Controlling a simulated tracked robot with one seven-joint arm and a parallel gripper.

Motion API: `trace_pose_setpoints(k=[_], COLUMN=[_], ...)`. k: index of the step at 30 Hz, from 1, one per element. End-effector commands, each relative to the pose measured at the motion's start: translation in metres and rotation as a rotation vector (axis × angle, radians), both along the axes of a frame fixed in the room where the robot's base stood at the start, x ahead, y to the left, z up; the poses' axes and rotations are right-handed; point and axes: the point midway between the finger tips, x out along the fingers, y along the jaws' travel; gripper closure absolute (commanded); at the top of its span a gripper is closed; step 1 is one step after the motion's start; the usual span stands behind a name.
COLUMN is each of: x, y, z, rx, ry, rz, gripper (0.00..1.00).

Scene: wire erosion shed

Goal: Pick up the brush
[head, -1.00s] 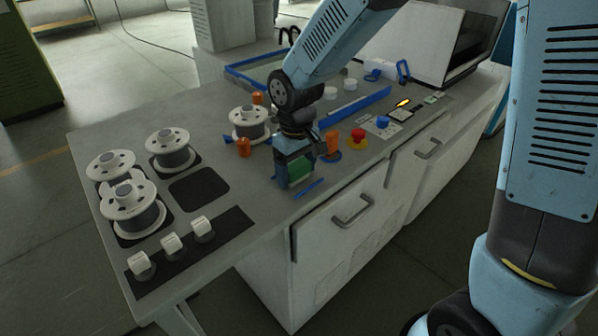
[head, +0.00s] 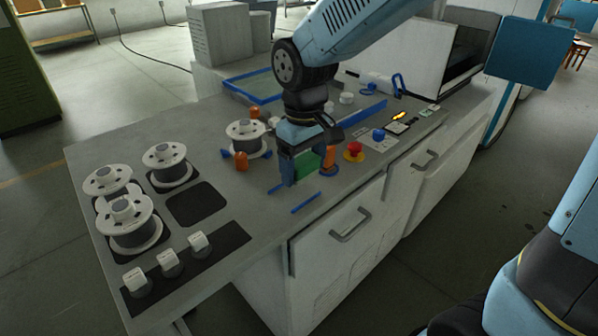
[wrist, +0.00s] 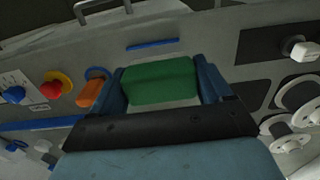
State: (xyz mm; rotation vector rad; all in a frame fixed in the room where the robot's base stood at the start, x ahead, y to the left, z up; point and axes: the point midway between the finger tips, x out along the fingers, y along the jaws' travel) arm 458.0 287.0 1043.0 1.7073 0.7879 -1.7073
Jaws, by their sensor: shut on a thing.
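A green block (head: 307,160), the only thing that could be the brush, sits between the fingers of my gripper (head: 304,166). No bristles show, so I cannot confirm that it is the brush. In the wrist view the green block (wrist: 160,83) fills the gap between both blue fingers of my gripper (wrist: 163,85), which is shut on it. It appears to hang a little above the grey worktop (head: 240,205). Two blue strips (head: 306,203) lie on the worktop around the spot below. The gripper partly hides the block in the head view.
A spool (head: 246,135) with orange posts stands just left of my gripper. A red button (head: 354,150) and blue knob (head: 379,135) are to its right. More spools (head: 131,222) and white clips (head: 170,262) stand at the left. A dark square pad (head: 196,204) is empty.

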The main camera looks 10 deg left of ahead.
Motion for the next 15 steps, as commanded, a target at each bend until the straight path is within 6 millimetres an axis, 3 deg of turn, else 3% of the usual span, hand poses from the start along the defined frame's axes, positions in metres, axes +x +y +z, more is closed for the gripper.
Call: trace_pose_setpoints(k=[6, 15], x=[-0.034, -0.065], y=[-0.022, -0.041], z=[0.019, 0.035], rx=[0.000, 0.001], ry=[-0.003, -0.002], rz=[-0.001, 0.000], gripper=[0.57, 0.57])
